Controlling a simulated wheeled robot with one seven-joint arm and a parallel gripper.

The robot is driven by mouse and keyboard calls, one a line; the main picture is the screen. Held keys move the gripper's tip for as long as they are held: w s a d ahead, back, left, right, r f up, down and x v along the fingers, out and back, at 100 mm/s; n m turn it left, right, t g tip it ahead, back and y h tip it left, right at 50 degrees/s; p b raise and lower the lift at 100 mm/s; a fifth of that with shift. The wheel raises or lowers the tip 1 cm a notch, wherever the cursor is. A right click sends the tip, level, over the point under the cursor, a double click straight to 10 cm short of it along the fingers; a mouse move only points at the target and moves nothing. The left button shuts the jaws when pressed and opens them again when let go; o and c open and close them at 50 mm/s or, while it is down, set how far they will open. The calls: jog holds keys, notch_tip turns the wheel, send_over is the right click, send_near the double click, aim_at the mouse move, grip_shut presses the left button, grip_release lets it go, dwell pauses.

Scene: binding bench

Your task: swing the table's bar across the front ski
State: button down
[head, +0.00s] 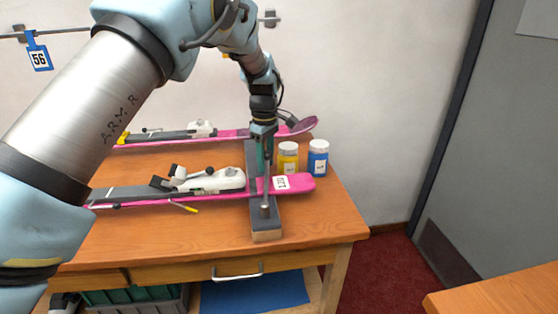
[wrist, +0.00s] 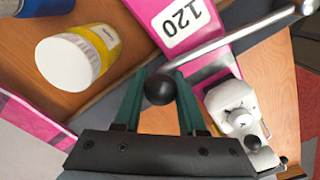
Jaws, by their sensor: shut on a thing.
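The front ski (head: 304,184) is pink, with a white number label and a white binding (head: 215,180), and lies across the table. The bar (head: 265,190) is a thin metal rod running from a post on the near end of a dark block (head: 264,224) toward my gripper (head: 264,155). It passes over the front ski beside the label; any gap is unclear. In the wrist view, the bar (wrist: 235,42) ends in a black knob (wrist: 160,89) between the green fingers of my gripper (wrist: 158,88), which is shut on it. The ski's 120 label (wrist: 181,22) shows there too.
A second pink ski (head: 230,133) lies behind on the table. A yellow jar (head: 288,158) and a blue jar (head: 318,158) stand right of my gripper. A yellow-handled tool (head: 184,207) lies before the front ski. The table's front right corner (head: 335,225) is clear.

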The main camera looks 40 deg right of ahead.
jog(key=shift+w+a+f+n, duration=0.1)
jog(key=shift+w+a+n, duration=0.15)
jog(key=shift+a+n, duration=0.25)
jog(key=shift+w+a+f+n, duration=0.1)
jog(key=shift+w+a+n, duration=0.15)
jog(key=shift+a, duration=0.4)
jog(key=shift+s, duration=0.1)
jog(key=c, duration=0.9)
grip_release()
jog(key=o, duration=0.4)
jog(key=shift+r, duration=0.1)
jog(key=shift+w+d+r, duration=0.1)
jog(key=shift+w, duration=0.1)
jog(key=shift+r, duration=0.3)
notch_tip(320, 180, up, 10)
jog(key=shift+r+b, duration=0.1)
jog(key=shift+b, duration=0.95)
